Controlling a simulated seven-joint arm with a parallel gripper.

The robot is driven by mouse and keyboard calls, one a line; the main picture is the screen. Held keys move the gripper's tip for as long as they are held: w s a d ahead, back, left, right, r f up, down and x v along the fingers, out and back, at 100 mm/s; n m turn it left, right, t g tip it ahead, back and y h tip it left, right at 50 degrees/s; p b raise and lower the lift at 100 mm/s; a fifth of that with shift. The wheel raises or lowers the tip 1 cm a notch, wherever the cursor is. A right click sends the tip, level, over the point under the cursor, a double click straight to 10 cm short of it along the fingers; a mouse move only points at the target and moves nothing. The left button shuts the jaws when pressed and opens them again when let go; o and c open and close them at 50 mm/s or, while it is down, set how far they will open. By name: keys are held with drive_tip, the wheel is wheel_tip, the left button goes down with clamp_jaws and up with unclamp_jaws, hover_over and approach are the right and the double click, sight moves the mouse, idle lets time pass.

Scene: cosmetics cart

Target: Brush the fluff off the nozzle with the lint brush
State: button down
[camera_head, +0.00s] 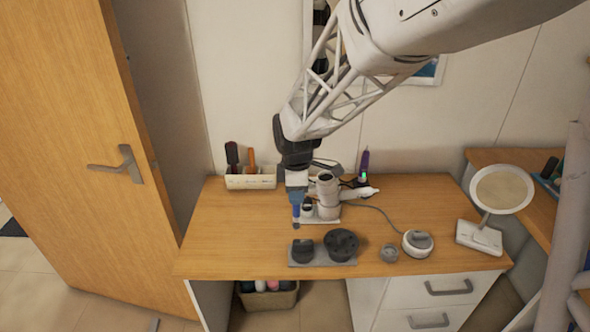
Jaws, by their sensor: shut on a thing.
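My gripper (296,182) points down over the left half of the desk. It is shut on a slim blue tool with a dark lower end, which I take for the lint brush (296,212). The brush hangs roughly upright. Below it in the picture, a small black piece that looks like the nozzle (302,251) sits on a grey mat (320,262). The brush tip appears a little above or behind this piece; I cannot tell the exact gap. Any fluff on it is too small to make out.
A round black attachment (341,244) sits right of the nozzle on the mat. A pale hair dryer on a stand (328,194) is close right of my gripper. A small grey knob (389,253), a white round device (417,243) and a mirror (501,190) stand right. The desk's left front is clear.

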sight(296, 218)
wheel_tip(296, 218, down, 5)
drive_tip(key=shift+d+f, duration=0.25)
drive_tip(key=shift+d, duration=2.55)
drive_tip(key=shift+a, duration=2.85)
drive_tip(key=shift+r, duration=4)
drive_tip(key=shift+d+f, duration=0.1)
drive_tip(key=shift+f, duration=0.05)
